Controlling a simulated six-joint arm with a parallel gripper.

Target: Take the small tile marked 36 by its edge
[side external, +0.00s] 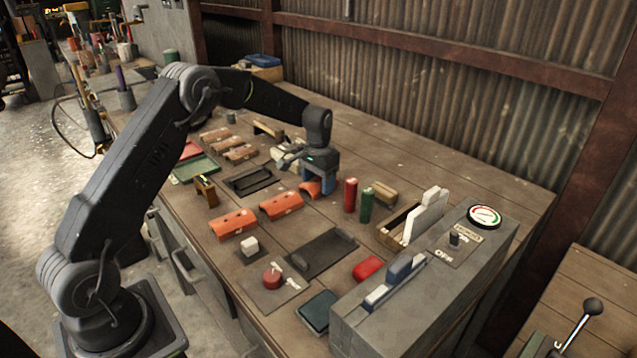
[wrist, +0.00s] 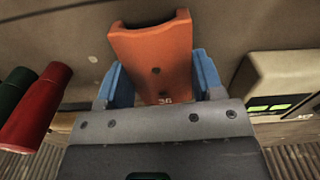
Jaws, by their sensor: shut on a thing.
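The small tile marked 36 (wrist: 153,55) is an orange curved piece with two dark holes, and its number shows near my gripper in the wrist view. My gripper (wrist: 160,82) has blue fingers, one on each side of the tile, and is shut on it near the marked end. In the side view my gripper (side external: 318,187) points down at the table, and the tile (side external: 311,188) shows partly behind the blue finger. I cannot tell whether the tile touches the table.
Two more orange tiles (side external: 233,224) (side external: 281,205) lie to the left on the wooden table (side external: 440,150). A red cylinder (side external: 350,195) and a green cylinder (side external: 366,205) stand close to the right of my gripper. A dark tray (side external: 321,252) lies nearer the front.

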